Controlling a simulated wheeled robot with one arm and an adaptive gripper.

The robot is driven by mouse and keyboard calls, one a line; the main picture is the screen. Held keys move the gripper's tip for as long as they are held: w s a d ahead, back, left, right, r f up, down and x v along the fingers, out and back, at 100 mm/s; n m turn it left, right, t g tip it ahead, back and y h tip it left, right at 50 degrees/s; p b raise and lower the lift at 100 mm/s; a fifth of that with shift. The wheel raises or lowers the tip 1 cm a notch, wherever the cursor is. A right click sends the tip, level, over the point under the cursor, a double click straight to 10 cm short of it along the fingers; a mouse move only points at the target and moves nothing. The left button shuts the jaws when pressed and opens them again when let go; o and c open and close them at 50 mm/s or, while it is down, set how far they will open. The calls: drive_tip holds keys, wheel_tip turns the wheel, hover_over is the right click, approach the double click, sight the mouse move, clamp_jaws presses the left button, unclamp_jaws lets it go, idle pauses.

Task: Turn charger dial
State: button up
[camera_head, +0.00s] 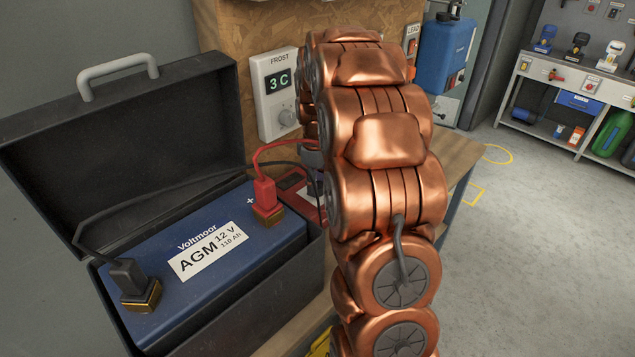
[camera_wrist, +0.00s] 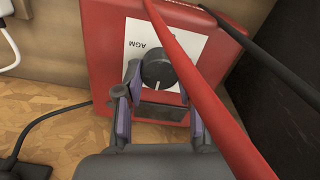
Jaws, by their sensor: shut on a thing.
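The red charger (camera_wrist: 105,55) fills the upper middle of the wrist view. Its round black dial (camera_wrist: 158,70) sits on a white label (camera_wrist: 137,40) with upside-down AGM lettering. The dial's white mark points down in the picture. My gripper (camera_wrist: 160,76) has its purple-padded fingers on either side of the dial and is shut on it. In the head view, only part of the charger (camera_head: 294,182) shows behind the battery. My copper arm hides the dial and most of my gripper there.
A blue AGM battery (camera_head: 165,235) sits in an open black case (camera_head: 60,235) at left. Red and black cables run from its clamps; a red cable (camera_wrist: 205,85) crosses close to my gripper. A FROST thermostat (camera_head: 278,92) reading 3 C hangs behind. Floor at right is mostly clear.

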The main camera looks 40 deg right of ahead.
drive_tip(key=shift+b, duration=0.3)
drive_tip(key=shift+c, duration=0.3)
drive_tip(key=shift+f+m+b, duration=0.2)
drive_tip(key=shift+m+b, duration=0.7)
drive_tip(key=shift+m, duration=0.2)
drive_tip(key=m+b, duration=0.2)
drive_tip(key=shift+m, duration=0.3)
drive_tip(key=m+b, duration=0.2)
drive_tip(key=m, duration=0.1)
drive_tip(key=shift+r+m, duration=0.1)
drive_tip(key=shift+m, duration=0.2)
drive_tip(key=m+b, duration=0.1)
drive_tip(key=m, duration=0.2)
drive_tip(key=shift+d+m+b, duration=0.1)
drive_tip(key=shift+m+b, duration=0.2)
drive_tip(key=shift+b, duration=0.05)
drive_tip(key=m+b, duration=0.1)
drive_tip(key=m, duration=0.5)
drive_tip(key=shift+r, duration=0.1)
drive_tip(key=m, duration=0.5)
drive_tip(key=shift+m, duration=0.4)
